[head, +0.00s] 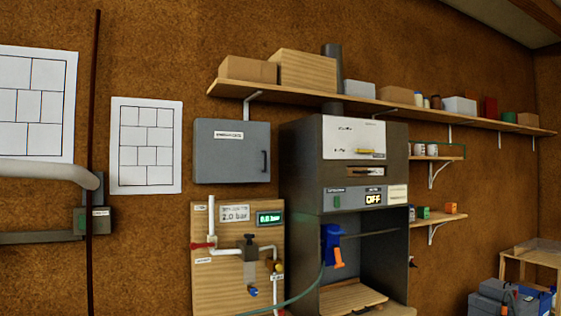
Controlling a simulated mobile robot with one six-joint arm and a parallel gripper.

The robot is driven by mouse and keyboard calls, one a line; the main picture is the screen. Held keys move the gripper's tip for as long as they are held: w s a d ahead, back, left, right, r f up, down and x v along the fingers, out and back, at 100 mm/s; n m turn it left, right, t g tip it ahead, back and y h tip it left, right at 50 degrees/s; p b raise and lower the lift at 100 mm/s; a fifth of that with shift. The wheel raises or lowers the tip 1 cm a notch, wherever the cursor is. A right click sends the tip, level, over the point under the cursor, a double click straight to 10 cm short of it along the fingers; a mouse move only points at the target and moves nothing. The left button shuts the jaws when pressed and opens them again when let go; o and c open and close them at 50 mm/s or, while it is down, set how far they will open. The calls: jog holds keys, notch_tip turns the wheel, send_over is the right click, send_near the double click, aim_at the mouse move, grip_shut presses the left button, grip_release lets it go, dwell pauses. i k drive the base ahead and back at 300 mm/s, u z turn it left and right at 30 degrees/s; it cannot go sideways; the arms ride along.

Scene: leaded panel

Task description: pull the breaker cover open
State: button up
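The breaker cover (222,160) is the front of a grey wall box left of centre in the head view. It looks shut and flush with the box. A small white label (229,135) sits near its top, too small to read surely. A dark vertical handle (264,161) is on its right side. I do not see my gripper in this view, so its place relative to the handle cannot be told.
Below the box is a wooden board (207,289) with pipes and gauges. A grey cabinet (300,165) stands close on the right. A long shelf (398,104) runs above. A thin dark pole (95,80) stands left.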

aim_at(233, 151)
jog(key=z, duration=0.25)
jog(key=k, duration=0.65)
jog(key=u, duration=1.25)
jog(key=i, duration=1)
jog(key=u, duration=0.1)
